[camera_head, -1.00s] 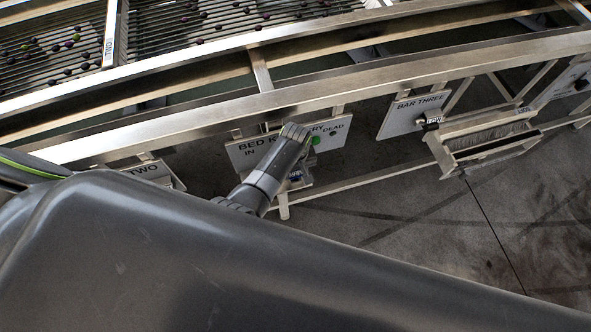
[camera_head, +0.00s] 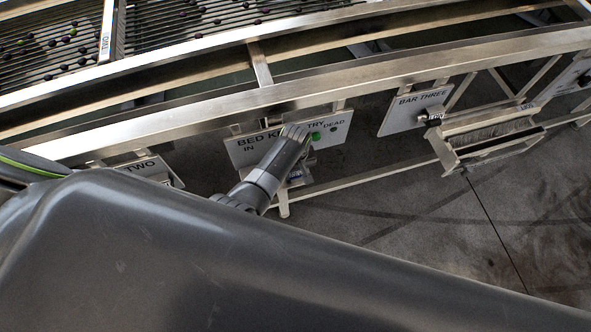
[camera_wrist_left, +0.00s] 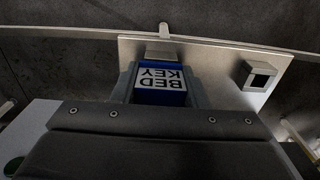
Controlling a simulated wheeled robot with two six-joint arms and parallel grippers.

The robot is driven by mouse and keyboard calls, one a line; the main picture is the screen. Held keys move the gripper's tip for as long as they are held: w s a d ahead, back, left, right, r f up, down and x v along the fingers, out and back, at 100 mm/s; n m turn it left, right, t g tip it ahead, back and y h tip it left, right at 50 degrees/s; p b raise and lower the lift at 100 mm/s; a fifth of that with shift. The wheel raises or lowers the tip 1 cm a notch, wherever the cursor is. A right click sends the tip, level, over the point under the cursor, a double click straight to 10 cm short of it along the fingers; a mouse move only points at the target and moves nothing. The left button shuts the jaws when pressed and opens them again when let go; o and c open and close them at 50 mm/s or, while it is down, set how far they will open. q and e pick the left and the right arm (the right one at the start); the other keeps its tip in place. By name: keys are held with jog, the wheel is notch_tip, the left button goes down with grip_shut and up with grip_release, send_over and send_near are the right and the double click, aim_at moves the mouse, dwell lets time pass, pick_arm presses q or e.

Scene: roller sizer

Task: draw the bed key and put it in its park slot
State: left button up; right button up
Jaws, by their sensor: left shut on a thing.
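The bed key (camera_wrist_left: 160,84) is a blue block with a white BED KEY label, upside down in the left wrist view. My left gripper (camera_wrist_left: 163,88) is shut on it, one finger on each side. A pale grey block (camera_wrist_left: 160,48) sits right behind the key; I cannot tell if the key is in it. To the right on the same plate (camera_wrist_left: 215,72) is a square holder (camera_wrist_left: 260,76) with a dark, empty-looking opening. In the head view my left arm covers part of the BED KEY panel (camera_head: 250,146), and the key is mostly hidden. My right gripper is not seen.
A green lamp (camera_head: 316,136) shows on the panel by TRY, with a dark DEAD lamp (camera_head: 334,129) beside it. The BAR THREE panel (camera_head: 405,115) and a brush tray (camera_head: 490,138) are to the right. A steel rail (camera_head: 330,87) runs above. Floor is open below.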

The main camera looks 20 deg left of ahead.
pick_arm(q)
jog(key=o, duration=1)
jog(key=shift+o, duration=0.2)
jog(key=shift+r, duration=0.1)
notch_tip(320, 180, up, 17)
dwell(0.4)
